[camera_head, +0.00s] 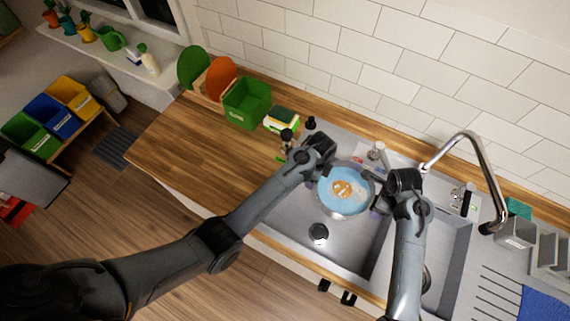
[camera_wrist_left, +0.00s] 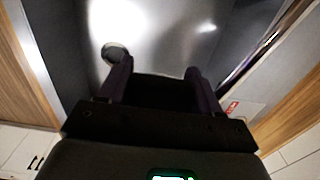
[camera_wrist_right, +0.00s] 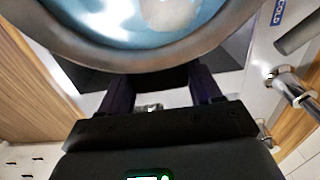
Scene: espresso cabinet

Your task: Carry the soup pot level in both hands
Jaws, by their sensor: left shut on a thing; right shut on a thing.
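The soup pot (camera_head: 344,208) is a round metal pot with pale blue contents and an orange-and-white patch in the middle. It is over the left part of the sink and looks roughly level. My left gripper (camera_head: 324,150) is shut at the pot's upper left side; in the left wrist view its fingers (camera_wrist_left: 160,85) have a dark piece between them. My right gripper (camera_head: 385,198) is shut at the pot's right side. In the right wrist view the pot's rim (camera_wrist_right: 135,62) fills the top, just beyond the fingers (camera_wrist_right: 160,92). The handles are mostly hidden.
The metal sink (camera_head: 290,225) has a drain (camera_head: 318,234) below the pot. A tall faucet (camera_head: 480,165) arches at the right. A green bin (camera_head: 247,103) and sponges (camera_head: 281,119) stand at the back left. The wooden counter (camera_head: 195,150) at left is clear.

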